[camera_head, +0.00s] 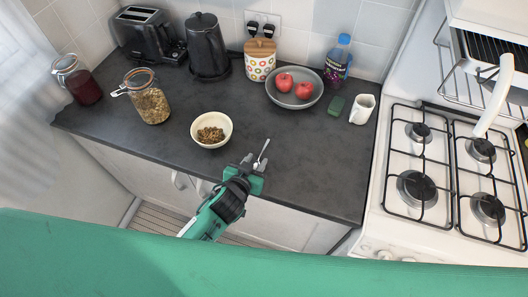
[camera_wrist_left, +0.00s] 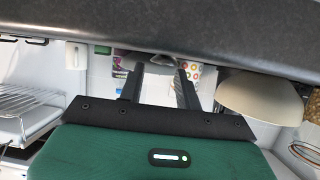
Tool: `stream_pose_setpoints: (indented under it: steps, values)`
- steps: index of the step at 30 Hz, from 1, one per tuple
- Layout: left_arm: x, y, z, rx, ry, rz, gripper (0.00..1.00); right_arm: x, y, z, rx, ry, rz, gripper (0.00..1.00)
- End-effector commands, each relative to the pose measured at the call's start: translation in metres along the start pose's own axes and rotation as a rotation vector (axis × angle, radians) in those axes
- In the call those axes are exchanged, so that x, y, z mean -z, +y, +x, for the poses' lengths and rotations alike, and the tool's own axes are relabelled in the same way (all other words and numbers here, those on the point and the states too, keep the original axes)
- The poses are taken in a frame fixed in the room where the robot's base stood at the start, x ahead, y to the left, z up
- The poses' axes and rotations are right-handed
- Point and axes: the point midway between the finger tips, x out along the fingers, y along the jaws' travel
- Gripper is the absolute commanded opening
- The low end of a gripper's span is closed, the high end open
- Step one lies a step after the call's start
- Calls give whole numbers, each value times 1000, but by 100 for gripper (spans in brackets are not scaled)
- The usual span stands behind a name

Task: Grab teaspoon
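The teaspoon (camera_head: 264,147) is a thin, light metal piece on the dark counter, near its front edge and right of the cream bowl (camera_head: 222,139). My left gripper (camera_head: 254,161) is at the counter's front edge, with its fingertips right by the near end of the teaspoon. In the left wrist view its two dark fingers (camera_wrist_left: 159,84) stand apart, with no spoon clearly visible between them. I cannot tell whether a finger touches the spoon. My right gripper is not in view.
The cream bowl holds brown food and also shows in the wrist view (camera_wrist_left: 258,98). Glass jars (camera_head: 152,106), a kettle (camera_head: 208,50) and a grey fruit bowl (camera_head: 294,101) stand farther back. A gas hob (camera_head: 450,200) is at right. The counter right of the spoon is clear.

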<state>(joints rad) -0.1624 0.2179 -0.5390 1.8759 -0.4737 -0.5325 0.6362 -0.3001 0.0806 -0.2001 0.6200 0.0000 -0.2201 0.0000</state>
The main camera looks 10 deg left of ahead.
Motion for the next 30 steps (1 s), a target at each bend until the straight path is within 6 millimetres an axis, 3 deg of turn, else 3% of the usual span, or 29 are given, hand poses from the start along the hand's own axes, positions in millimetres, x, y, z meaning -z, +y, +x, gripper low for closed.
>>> stream_pose_setpoints:
  steps: [6, 13, 14, 19, 30]
  values:
    - [1, 2, 18, -2, 0, -1, 34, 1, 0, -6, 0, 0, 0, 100]
    - [0, 2, 19, -2, 0, -1, 34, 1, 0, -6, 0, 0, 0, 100]
    - [0, 1, 19, -2, 0, -1, 32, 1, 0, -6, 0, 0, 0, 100]
    - [0, 1, 19, -2, 0, -1, 0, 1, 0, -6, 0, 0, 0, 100]
    - [1, 1, 18, -2, 1, -1, 0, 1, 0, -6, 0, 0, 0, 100]
